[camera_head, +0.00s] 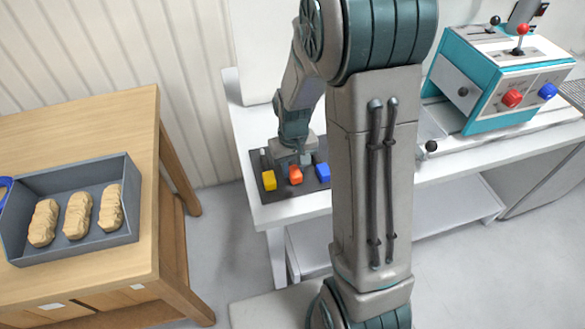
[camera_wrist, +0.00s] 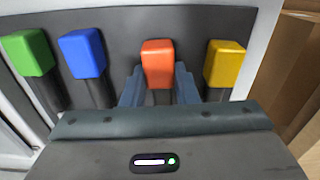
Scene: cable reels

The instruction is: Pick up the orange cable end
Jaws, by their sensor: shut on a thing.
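The orange cable end (camera_wrist: 158,62) is a block-shaped plug on a dark stem, in the middle of the wrist view. It also shows in the head view (camera_head: 295,175) at the front of a dark tray. My gripper (camera_wrist: 159,88) is shut on it, with one blue-grey finger on each side of it. In the head view my gripper (camera_head: 294,160) is low over the tray, right behind the orange end. I cannot tell whether the orange end is lifted off its place.
A yellow end (camera_wrist: 225,62) stands right of the orange one; blue (camera_wrist: 83,53) and green (camera_wrist: 30,52) ends stand left. The dark tray (camera_head: 283,191) lies on a white table (camera_head: 245,118). A teal machine (camera_head: 490,80) is at right, a wooden table (camera_head: 145,125) with a loaf tray (camera_head: 120,240) at left.

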